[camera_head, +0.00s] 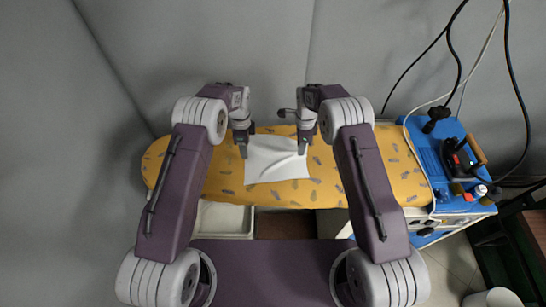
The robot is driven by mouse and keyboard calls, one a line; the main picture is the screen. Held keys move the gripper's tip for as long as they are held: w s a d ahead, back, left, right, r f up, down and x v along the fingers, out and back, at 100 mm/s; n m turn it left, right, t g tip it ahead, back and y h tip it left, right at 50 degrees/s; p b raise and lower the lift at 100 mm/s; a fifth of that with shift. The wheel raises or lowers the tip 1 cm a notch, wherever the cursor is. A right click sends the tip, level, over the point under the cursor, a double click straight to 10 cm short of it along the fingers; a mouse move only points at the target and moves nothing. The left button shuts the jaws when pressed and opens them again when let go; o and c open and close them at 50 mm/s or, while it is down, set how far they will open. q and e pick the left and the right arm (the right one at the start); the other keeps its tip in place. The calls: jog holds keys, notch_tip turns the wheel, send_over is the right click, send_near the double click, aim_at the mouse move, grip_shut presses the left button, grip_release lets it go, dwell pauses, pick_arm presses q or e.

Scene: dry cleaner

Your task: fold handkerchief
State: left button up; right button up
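A white handkerchief (272,171) lies on a yellow patterned ironing board (222,180). It is spread out roughly as a rectangle, with soft creases in its upper part. My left gripper (243,151) points down at its upper left corner. My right gripper (303,147) points down at its upper right corner, where the creases run toward the fingertips. Both grippers are at or very close to the cloth. The finger gaps are too small to make out, so I cannot tell whether either one pinches the cloth.
An iron (461,160) stands on a blue-topped station (428,155) at the right, with a small bottle (479,191) near it. Black cables (518,80) hang above. A pale tray (224,219) sits below the board. A grey wall is behind. The board's ends are clear.

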jog(key=o, duration=1.3)
pick_arm(q)
notch_tip(320, 180, up, 4)
jog(key=p, duration=0.3)
jog(key=shift+f, duration=0.2)
pick_arm(e)
notch_tip(320, 180, up, 6)
jog(key=shift+f, duration=0.25)
pick_arm(q)
jog(key=shift+f, duration=0.1)
